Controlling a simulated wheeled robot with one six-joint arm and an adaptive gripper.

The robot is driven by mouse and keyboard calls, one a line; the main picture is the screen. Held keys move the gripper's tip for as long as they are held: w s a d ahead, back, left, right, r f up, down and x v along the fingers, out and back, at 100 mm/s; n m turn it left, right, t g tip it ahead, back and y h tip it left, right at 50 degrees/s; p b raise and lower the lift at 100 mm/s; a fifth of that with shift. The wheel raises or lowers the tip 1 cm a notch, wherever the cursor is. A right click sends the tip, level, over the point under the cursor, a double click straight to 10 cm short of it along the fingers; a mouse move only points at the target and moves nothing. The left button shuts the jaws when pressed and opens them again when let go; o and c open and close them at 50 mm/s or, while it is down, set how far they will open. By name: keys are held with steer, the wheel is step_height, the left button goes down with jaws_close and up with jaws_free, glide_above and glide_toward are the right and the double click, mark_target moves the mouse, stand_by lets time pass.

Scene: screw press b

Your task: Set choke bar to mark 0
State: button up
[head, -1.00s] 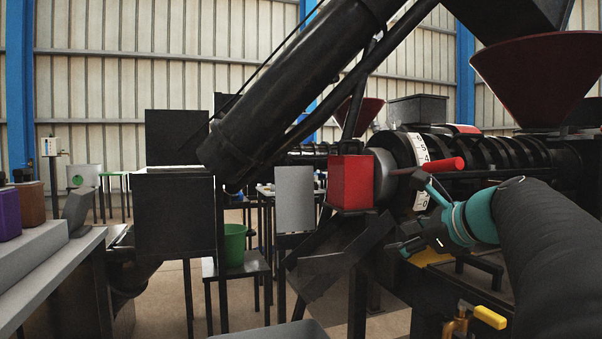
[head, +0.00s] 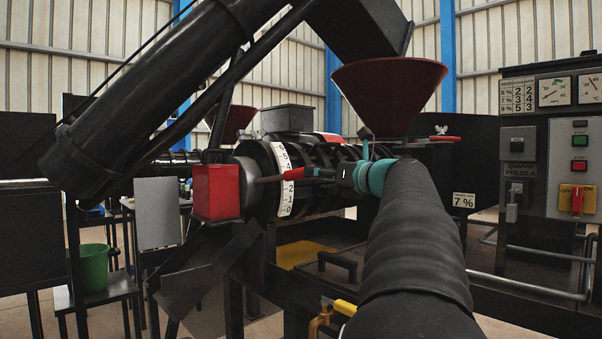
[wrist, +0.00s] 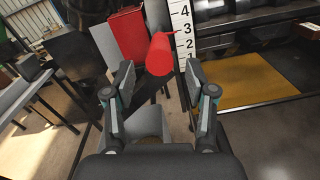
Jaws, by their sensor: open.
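The choke bar (head: 266,179) is a dark red rod with a bright red handle (head: 296,174), sticking out of the press end. It lies across the white number scale (head: 286,200) at about mark 3, with 2, 1 and 0 visible below. In the wrist view the red handle (wrist: 160,54) points toward me, and a thin red tip behind it sits near the 3 on the scale (wrist: 182,30). My gripper (head: 335,174) is just right of the handle. In the wrist view its fingers (wrist: 160,85) are open on either side of the handle's end; I cannot tell whether they touch it.
A red box (head: 216,192) stands left of the bar. A dark chute (head: 205,270) slopes below it. A dark red hopper (head: 387,95) rises above my arm. A yellow-handled valve (head: 345,307) is low in front. A control panel (head: 548,150) is at right.

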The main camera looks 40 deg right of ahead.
mark_target(302, 172)
steer(key=w, duration=0.7)
steer(key=shift+a+p, duration=0.15)
steer(key=shift+p, duration=0.15)
steer(key=shift+c, duration=0.3)
steer(key=shift+s, duration=0.1)
jaws_close()
